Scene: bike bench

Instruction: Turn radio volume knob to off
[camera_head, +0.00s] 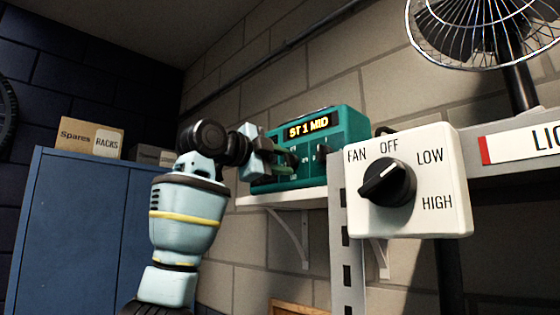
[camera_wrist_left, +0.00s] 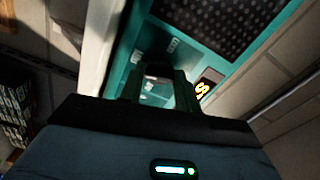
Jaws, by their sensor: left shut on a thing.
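The teal radio (camera_head: 345,125) stands on a white wall shelf. Its lit display (camera_head: 308,126) reads "ST 1 MID". My left gripper (camera_head: 288,160) reaches in from the left and is at the left part of the radio's front. It is shut on the radio's volume knob, which the fingers mostly hide in the head view. In the left wrist view, the fingers (camera_wrist_left: 158,88) meet the teal radio face (camera_wrist_left: 185,55), and part of the lit display (camera_wrist_left: 203,88) shows beside them. My right gripper is not in view.
A white fan switch box (camera_head: 440,180) with a black dial (camera_head: 388,183) stands right of the radio, on a grey perforated post. A wire-caged fan (camera_head: 480,35) is above it. A blue cabinet (camera_head: 80,230) with boxes (camera_head: 90,138) is at the left.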

